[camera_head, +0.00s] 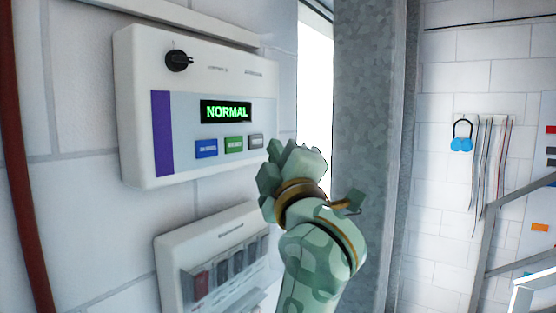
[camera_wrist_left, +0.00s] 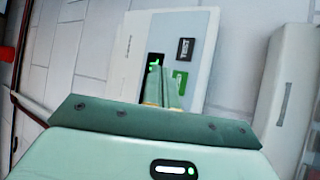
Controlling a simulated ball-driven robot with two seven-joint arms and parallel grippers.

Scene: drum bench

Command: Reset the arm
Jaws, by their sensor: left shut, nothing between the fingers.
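A white wall panel (camera_head: 185,90) shows a lit display (camera_head: 226,111) reading NORMAL in green. It has a black knob (camera_head: 179,61), a purple stripe, and blue (camera_head: 206,148), green (camera_head: 234,144) and grey (camera_head: 256,141) buttons in a row. My left gripper (camera_head: 280,157) is beside the panel's lower right, close to the grey button. In the left wrist view its fingers (camera_wrist_left: 162,84) are together and empty, pointing at the panel (camera_wrist_left: 198,62) and covering part of the display and buttons. I cannot tell whether they touch it. My right gripper is not in view.
A second white unit (camera_head: 215,255) with several switches is mounted below the panel. A grey metal column (camera_head: 365,130) stands right of my left arm. A red pipe (camera_head: 22,180) runs down the left. Cables (camera_head: 490,160) and a blue-and-black item (camera_head: 462,140) hang on the far wall.

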